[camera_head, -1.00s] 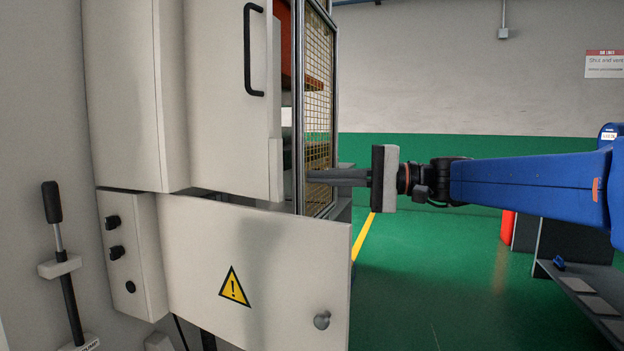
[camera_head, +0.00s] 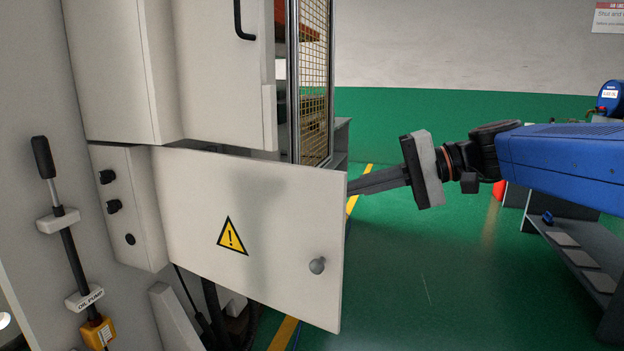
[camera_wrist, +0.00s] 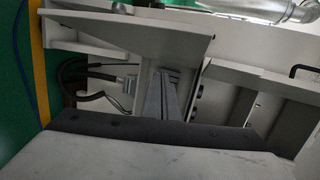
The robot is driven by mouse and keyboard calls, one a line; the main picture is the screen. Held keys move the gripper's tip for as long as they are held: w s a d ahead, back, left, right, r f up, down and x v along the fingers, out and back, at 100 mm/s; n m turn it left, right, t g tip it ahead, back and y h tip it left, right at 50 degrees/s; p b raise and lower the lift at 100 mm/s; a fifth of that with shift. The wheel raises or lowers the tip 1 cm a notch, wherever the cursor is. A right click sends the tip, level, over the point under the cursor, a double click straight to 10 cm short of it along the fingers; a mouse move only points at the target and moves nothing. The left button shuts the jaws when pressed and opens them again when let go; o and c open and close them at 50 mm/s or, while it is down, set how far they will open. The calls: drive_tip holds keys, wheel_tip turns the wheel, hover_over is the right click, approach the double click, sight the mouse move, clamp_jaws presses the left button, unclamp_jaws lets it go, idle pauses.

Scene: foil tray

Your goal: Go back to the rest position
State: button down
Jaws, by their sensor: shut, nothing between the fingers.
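My gripper (camera_head: 352,187) is at the right end of the open lower cabinet door in the head view, its fingers pointing left and slightly down. The fingers lie together with nothing between them. Their tips meet the door's right edge in the picture; I cannot tell whether they touch it or pass behind it. In the wrist view, the closed fingers (camera_wrist: 163,80) point toward the inside of the lower cabinet, with hoses (camera_wrist: 98,78) beside them. My blue arm reaches in from the right.
The lower door (camera_head: 285,215) carries a yellow warning triangle and a round knob (camera_head: 317,265). A mesh guard (camera_head: 314,90) stands above and behind it. A bench with grey plates (camera_head: 580,257) is at right. Green floor (camera_head: 420,270) is open between door and bench.

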drive_tip(key=s+d+f+h, duration=0.3)
drive_tip(key=s+f, duration=0.2)
drive_tip(key=f, duration=0.3)
drive_tip(key=s+d+f+h, duration=0.3)
drive_tip(key=s+f+h, duration=0.15)
drive_tip(key=f, duration=0.35)
drive_tip(key=s+d+f+n+t+h, duration=0.2)
drive_tip(key=s+d+f+h, duration=0.4)
drive_tip(key=d+f, duration=0.6)
drive_tip(key=shift+s+d+f, duration=0.15)
drive_tip(key=shift+s+d, duration=0.5)
drive_tip(key=shift+s, duration=0.2)
drive_tip(key=shift+h, duration=0.25)
